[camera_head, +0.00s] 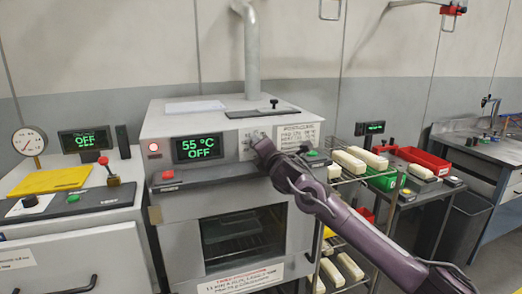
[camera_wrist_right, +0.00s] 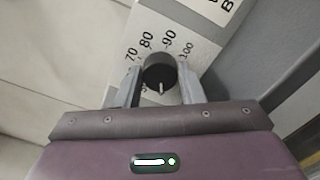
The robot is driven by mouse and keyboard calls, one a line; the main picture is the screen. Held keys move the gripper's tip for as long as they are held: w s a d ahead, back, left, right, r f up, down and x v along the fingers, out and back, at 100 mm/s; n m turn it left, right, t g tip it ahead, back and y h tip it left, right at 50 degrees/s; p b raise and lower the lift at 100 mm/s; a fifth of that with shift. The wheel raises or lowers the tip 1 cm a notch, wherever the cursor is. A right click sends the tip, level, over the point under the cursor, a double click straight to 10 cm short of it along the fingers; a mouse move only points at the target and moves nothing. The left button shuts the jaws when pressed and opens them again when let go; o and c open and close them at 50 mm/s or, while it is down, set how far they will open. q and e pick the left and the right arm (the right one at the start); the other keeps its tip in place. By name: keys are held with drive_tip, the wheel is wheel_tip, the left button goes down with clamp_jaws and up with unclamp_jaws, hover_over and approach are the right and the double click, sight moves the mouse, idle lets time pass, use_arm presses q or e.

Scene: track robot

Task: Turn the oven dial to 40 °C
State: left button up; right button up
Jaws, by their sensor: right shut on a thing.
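The oven (camera_head: 222,200) stands in the middle of the head view with its door closed. Its green display (camera_head: 199,147) reads 55 °C with OFF below. My right gripper (camera_head: 258,144) is at the oven's front panel, right of the display, and hides the dial there. In the right wrist view the black round dial (camera_wrist_right: 159,70) sits between the two fingers of my right gripper (camera_wrist_right: 160,90), which is shut on it. A white pointer mark on the dial points down in that picture. Scale numbers 70, 80, 90 and 100 show above the dial. My left gripper is not in view.
A red button (camera_head: 167,174) sits on the oven's left front ledge. A rack with pale blocks (camera_head: 348,160) stands close to the oven's right. Another unit (camera_head: 75,225) with a gauge and an OFF display stands at the left.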

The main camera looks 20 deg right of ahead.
drive_tip(key=shift+f, duration=0.15)
drive_tip(key=o, duration=1)
drive_tip(key=s+b, duration=0.2)
drive_tip(key=s, duration=0.5)
drive_tip(key=shift+s, duration=0.4)
